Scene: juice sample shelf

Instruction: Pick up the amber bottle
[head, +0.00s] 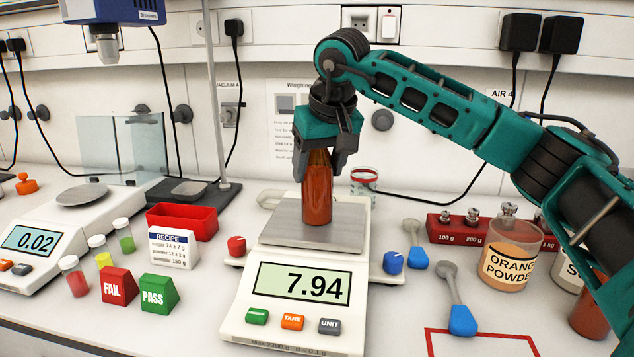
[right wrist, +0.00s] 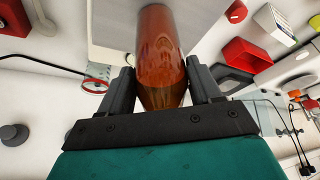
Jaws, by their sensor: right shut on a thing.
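The amber bottle (head: 317,196) is upright at the scale's metal pan (head: 345,222) in the head view, its lower end at the pan. I cannot tell whether it rests on the pan or hangs just above it. My right gripper (head: 322,158) comes down from above and is shut on the bottle's upper part, hiding its top. In the right wrist view the bottle (right wrist: 160,60) lies between the two dark fingers (right wrist: 160,88). The scale display (head: 303,284) reads 7.94. My left gripper is not in view.
Left of the scale are a red bin (head: 187,220), a recipe card (head: 172,250), FAIL (head: 117,287) and PASS (head: 158,293) blocks and small vials. Right are scoops (head: 458,305), an orange powder jar (head: 508,258) and a red weight rack (head: 460,229). A glass-shielded balance (head: 122,150) stands left.

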